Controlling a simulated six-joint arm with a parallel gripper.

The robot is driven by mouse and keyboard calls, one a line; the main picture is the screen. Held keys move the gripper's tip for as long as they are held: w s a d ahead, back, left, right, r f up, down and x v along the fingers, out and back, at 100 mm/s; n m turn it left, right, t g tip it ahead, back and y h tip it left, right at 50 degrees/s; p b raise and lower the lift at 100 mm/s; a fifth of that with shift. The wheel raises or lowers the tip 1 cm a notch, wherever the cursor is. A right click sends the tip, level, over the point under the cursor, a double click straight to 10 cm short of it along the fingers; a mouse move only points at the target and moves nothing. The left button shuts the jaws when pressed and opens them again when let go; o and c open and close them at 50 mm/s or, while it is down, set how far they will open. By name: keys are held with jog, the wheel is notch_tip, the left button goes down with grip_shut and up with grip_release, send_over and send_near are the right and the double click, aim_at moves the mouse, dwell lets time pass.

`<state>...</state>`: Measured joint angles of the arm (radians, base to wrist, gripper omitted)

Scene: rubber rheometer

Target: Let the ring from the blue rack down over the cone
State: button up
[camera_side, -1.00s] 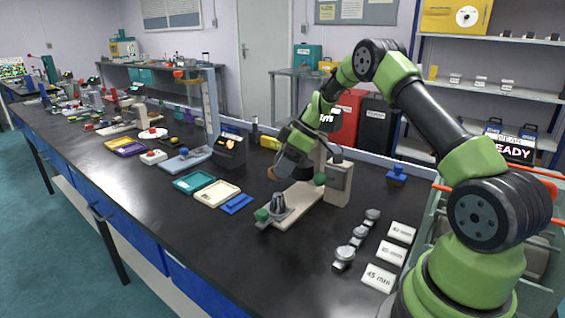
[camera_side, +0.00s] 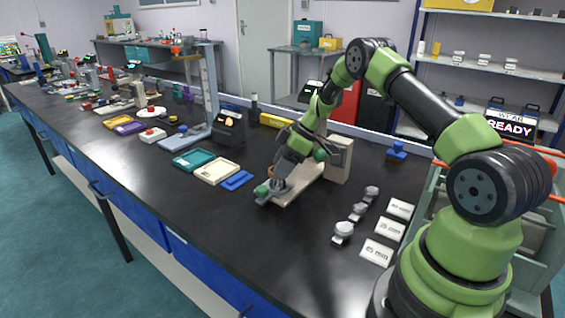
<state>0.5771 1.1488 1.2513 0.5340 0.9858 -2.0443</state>
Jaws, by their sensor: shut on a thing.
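My gripper (camera_side: 277,175) points down over the near end of a beige stand (camera_side: 302,187), where the grey cone fixture (camera_side: 278,186) is. It is shut on the ring (camera_side: 272,171), a small orange-brown edge at the fingers. The gripper covers most of the cone. I cannot tell whether the ring is around the cone or just above it. The blue rack (camera_side: 237,180) lies flat on the bench, left of the stand and apart from it.
A cream tray (camera_side: 216,171) and a teal tray (camera_side: 194,160) lie left of the blue rack. Several grey metal pieces (camera_side: 343,231) and white labelled blocks (camera_side: 378,252) stand to the right. The black bench front (camera_side: 250,235) is clear.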

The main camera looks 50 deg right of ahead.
jog(key=shift+f, duration=0.25)
jog(key=o, duration=1)
jog(key=r, duration=0.3)
jog(key=s+d+r, duration=0.1)
jog(key=r, duration=0.3)
jog(key=d+r, duration=0.1)
jog(key=r, duration=0.3)
jog(key=shift+s+r, duration=0.1)
jog(key=shift+s, duration=0.25)
